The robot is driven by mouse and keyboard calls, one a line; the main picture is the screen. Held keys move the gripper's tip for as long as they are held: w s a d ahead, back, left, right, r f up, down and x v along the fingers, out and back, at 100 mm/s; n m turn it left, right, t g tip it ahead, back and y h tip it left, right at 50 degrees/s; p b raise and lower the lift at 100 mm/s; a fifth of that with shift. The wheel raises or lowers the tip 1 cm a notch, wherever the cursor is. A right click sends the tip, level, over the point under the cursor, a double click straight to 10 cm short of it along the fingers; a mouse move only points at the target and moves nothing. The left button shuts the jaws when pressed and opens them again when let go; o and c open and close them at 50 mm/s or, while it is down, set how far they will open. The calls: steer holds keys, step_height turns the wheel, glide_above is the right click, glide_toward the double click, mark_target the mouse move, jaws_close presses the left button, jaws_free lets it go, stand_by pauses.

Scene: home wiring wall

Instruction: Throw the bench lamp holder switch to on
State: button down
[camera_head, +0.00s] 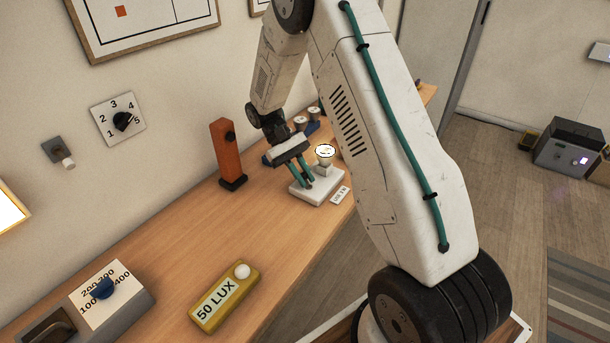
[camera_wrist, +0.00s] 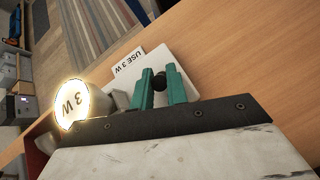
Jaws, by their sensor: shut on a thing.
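The bench lamp holder is a white base (camera_head: 326,187) on the wooden bench, with a bulb (camera_head: 325,151) on it. The bulb glows and reads "3 W" in the wrist view (camera_wrist: 72,104). My gripper (camera_head: 306,184) reaches down over the left part of the base. In the wrist view its two green fingers (camera_wrist: 164,86) stand on either side of a small black knob (camera_wrist: 160,82), the holder's switch, and are shut on it. The knob is partly hidden by the fingers. A card reading "USE 3 W" (camera_wrist: 130,68) lies beside the base.
An orange-brown post (camera_head: 227,152) stands left of the holder. Several bulbs (camera_head: 301,122) sit in a blue holder behind my gripper. A yellow "50 LUX" block (camera_head: 225,298) and a grey dial box (camera_head: 93,302) are nearer.

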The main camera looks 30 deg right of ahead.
steer(key=shift+w, duration=0.1)
stand_by(0.5)
steer(key=c, duration=1.7)
jaws_free()
steer(key=v, duration=0.7)
steer(key=shift+w+a+r, duration=0.1)
steer(key=shift+w, duration=0.35)
